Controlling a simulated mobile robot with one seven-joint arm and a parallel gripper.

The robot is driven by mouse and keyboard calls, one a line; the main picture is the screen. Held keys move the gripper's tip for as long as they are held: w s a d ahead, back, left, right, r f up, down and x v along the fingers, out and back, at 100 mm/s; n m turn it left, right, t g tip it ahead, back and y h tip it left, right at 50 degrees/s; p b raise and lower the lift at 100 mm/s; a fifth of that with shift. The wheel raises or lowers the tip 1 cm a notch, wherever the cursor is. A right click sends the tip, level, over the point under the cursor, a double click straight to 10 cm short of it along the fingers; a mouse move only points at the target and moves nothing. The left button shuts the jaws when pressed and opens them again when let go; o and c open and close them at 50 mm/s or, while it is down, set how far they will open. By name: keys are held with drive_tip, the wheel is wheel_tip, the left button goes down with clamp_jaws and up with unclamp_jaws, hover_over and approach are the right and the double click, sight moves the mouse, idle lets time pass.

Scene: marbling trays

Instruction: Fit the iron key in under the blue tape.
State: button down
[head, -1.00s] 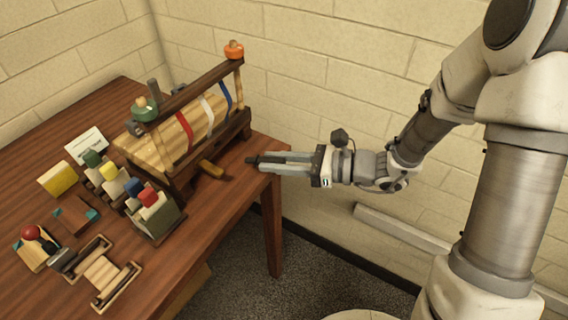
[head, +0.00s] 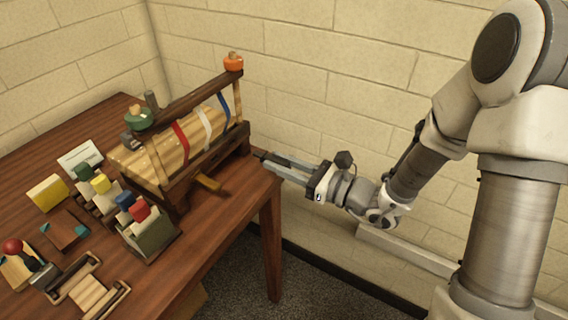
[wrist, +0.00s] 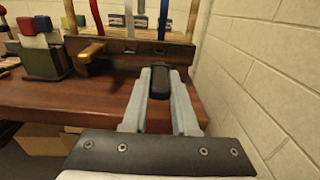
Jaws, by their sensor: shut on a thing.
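A wooden frame (head: 186,98) on the table holds a pale wooden roll crossed by red, white and blue tapes. The blue tape (head: 224,102) is at the right end; it also shows in the wrist view (wrist: 162,20). My gripper (head: 268,158) is at the table's right edge, to the right of and below the blue tape. In the wrist view its fingers (wrist: 160,88) are shut on a dark piece, seemingly the iron key (wrist: 160,80). The key points at the frame's lower rail, roughly below the blue tape. Contact with the rail cannot be told; fingers hide part of the key.
A yellow-brown handle (head: 210,184) sticks out of the rail below the red tape (head: 180,142). A holder with red and blue blocks (head: 150,234) stands left of it. A brick wall (wrist: 255,70) rises close on the right. The table front right is clear.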

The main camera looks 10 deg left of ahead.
sight(265, 157)
drive_tip(key=shift+x, duration=2.4)
drive_tip(key=shift+x, duration=1.85)
drive_tip(key=c, duration=0.6)
unclamp_jaws()
drive_tip(key=shift+d, duration=0.1)
drive_tip(key=shift+d, duration=0.1)
drive_tip(key=p+v, duration=0.1)
drive_tip(key=v, duration=1.6)
drive_tip(key=shift+s, duration=0.15)
